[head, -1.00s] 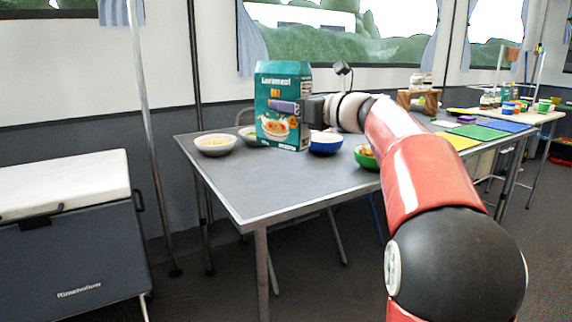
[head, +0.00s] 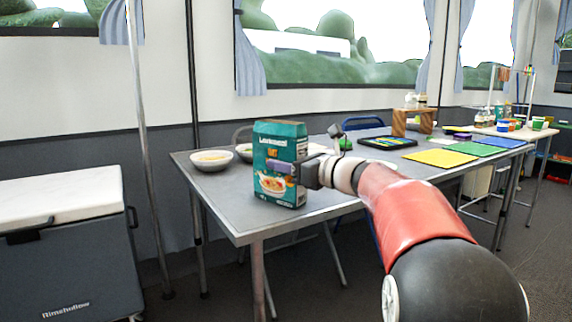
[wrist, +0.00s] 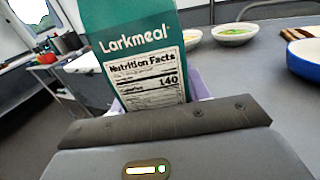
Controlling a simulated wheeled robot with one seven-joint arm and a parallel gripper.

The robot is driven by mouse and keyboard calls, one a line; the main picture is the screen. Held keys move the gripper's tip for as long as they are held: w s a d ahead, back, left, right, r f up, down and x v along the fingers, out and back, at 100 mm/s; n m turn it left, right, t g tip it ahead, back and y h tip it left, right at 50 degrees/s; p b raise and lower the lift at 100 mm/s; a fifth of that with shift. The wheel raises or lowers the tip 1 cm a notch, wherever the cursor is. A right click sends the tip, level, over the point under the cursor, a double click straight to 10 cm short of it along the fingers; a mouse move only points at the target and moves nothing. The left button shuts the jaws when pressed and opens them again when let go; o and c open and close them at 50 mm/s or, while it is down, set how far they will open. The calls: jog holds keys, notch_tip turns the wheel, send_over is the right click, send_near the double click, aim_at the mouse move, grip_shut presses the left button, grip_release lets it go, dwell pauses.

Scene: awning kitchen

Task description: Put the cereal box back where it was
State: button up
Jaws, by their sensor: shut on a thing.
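The teal cereal box (head: 279,150) is upright in the head view, at the near left part of the grey table (head: 225,213). My gripper (head: 287,168) is shut on the box from the right, around its lower middle. I cannot tell whether the box's bottom touches the table. In the wrist view the box (wrist: 130,30) shows its nutrition panel close in front of my gripper (wrist: 165,105). The lower part of the box is hidden there by the gripper body.
A white bowl (head: 211,160) stands left of the box, and another bowl (head: 243,151) is partly behind it. A blue bowl (wrist: 304,60) shows in the wrist view. Colored mats (head: 440,158) lie farther right. A cooler (head: 65,245) stands left of the table.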

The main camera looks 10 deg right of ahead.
jog(key=shift+f, duration=0.15)
jog(key=o, duration=0.9)
jog(key=shift+o, duration=0.2)
